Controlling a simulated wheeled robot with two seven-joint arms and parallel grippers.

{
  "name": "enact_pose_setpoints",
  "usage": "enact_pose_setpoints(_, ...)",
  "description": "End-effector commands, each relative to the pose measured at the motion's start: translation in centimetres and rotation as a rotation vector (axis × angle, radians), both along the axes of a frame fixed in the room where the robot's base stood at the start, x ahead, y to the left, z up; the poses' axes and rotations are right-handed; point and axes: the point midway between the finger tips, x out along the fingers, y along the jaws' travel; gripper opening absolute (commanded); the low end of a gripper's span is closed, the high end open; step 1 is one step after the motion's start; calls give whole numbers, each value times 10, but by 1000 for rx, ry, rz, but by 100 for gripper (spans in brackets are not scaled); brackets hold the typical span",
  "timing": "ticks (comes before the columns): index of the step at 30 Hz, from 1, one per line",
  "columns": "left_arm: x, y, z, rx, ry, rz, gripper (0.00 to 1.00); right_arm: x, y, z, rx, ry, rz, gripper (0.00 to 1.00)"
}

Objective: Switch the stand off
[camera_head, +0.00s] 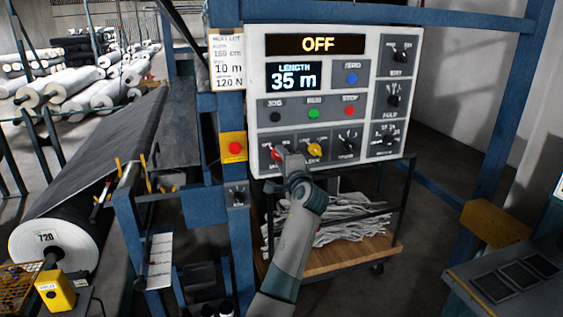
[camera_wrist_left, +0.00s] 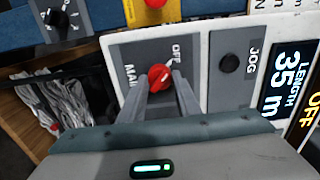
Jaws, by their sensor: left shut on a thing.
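The stand's control panel (camera_head: 325,125) is a white box with grey sections, facing me. Its top display (camera_head: 316,44) reads OFF in yellow, and the length display (camera_head: 296,76) reads 35 m. The red MAIN knob (camera_head: 276,153) is at the panel's lower left. In the left wrist view the red knob (camera_wrist_left: 160,77) sits between the fingers, with OFF and MAIN lettering beside it. Its light mark seems to lean towards OFF. My left gripper (camera_head: 285,157) is shut on this knob, partly covering it in the head view. My right gripper is out of view.
A yellow knob (camera_head: 315,149) sits close right of the gripper. A red button on a yellow box (camera_head: 234,148) is to the left. A shelf with grey scraps (camera_head: 340,225) stands below the panel. A large dark roll (camera_head: 65,235) is at left.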

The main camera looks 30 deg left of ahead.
Motion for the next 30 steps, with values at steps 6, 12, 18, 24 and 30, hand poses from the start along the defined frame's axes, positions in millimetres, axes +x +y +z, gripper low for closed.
enact_pose_setpoints(6, 0, 0, 0, -5, -2, 1, 7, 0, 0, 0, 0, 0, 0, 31)
enact_pose_setpoints(12, 0, 0, -1, -4, -2, 1, 46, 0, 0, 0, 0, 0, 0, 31)
enact_pose_setpoints(18, 0, 0, 0, -3, -2, 0, 49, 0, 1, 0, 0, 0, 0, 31)
enact_pose_setpoints(24, -1, -1, -1, -2, -1, 0, 49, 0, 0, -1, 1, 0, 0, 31)
enact_pose_setpoints(30, -9, -12, -2, -3, -3, -1, 49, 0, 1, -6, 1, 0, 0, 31)
